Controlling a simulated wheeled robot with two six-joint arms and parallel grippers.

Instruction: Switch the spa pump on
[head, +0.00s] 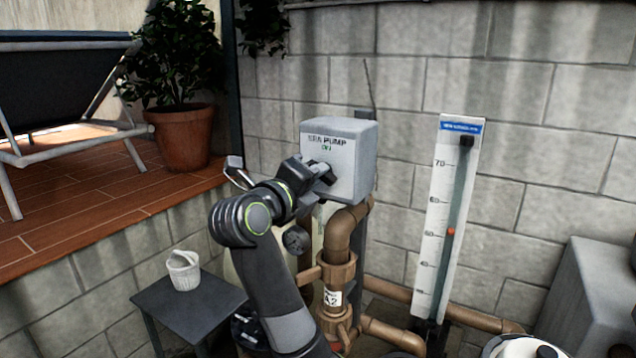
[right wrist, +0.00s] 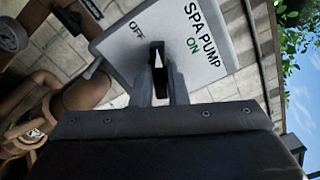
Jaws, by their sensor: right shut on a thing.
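The spa pump switch box (head: 358,150) is a pale grey box mounted on a stand in front of the block wall, with "SPA PUMP" and a green "ON" on its face. In the right wrist view, the box face (right wrist: 178,22) also shows "OFF". Its black rotary knob (right wrist: 158,62) has a white pointer mark, which points up in that picture, between the OFF and ON labels. My right gripper (head: 322,176) is at the box face, and its fingers (right wrist: 160,88) are shut on the knob, one on each side. My left gripper is not in view.
Brown pipes with valves (head: 337,270) stand below the box. A white bucket (head: 184,272) sits on a small dark table (head: 213,300). A potted plant (head: 182,137) stands on the raised deck. A grey block (head: 590,300) is at far right.

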